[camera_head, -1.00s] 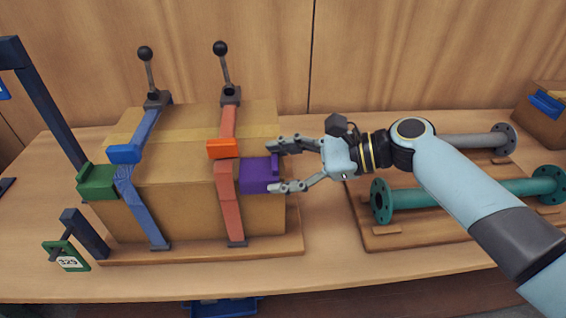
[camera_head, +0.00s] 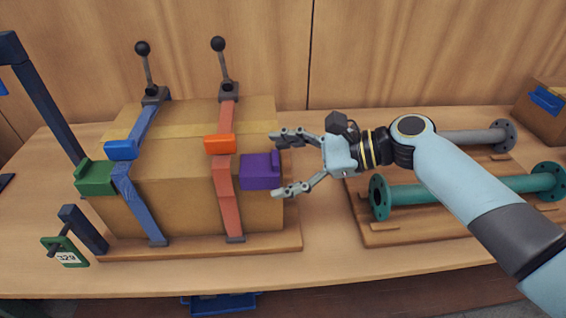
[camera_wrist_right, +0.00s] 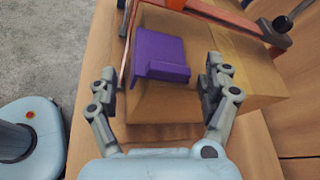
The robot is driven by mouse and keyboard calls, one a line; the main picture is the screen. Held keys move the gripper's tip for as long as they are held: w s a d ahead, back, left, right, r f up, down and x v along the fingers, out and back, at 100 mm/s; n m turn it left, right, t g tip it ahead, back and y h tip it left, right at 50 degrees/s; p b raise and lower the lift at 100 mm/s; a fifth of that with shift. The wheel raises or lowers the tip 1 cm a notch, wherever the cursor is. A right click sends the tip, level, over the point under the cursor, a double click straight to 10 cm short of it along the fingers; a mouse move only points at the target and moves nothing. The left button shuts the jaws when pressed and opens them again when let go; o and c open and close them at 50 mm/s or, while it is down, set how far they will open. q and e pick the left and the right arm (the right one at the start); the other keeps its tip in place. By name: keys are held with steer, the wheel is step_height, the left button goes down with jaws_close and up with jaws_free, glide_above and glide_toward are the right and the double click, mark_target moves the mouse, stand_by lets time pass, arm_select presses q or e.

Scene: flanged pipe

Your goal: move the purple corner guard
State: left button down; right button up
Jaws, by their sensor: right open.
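The purple corner guard (camera_head: 260,171) sits on the right front top edge of the cardboard box (camera_head: 185,205), just right of the red strap. My right gripper (camera_head: 281,166) is open at the box's right end, its fingers pointing left, one behind and one in front of the guard's right end. In the right wrist view the purple corner guard (camera_wrist_right: 160,56) lies ahead, between the spread fingers of my right gripper (camera_wrist_right: 163,88). I see no contact between the fingers and the guard. My left gripper is not in view.
A blue strap (camera_head: 138,200) and a red strap (camera_head: 228,195) cross the box, with orange, blue and green (camera_head: 97,177) guards on its edges. Two levers stand behind. Flanged pipes (camera_head: 470,190) lie on a board at right. A tagged post stands front left.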

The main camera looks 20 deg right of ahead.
steer(key=shift+d, duration=0.15)
steer(key=v, duration=1.1)
steer(key=shift+s+d+r, duration=0.2)
steer(key=shift+d, duration=0.05)
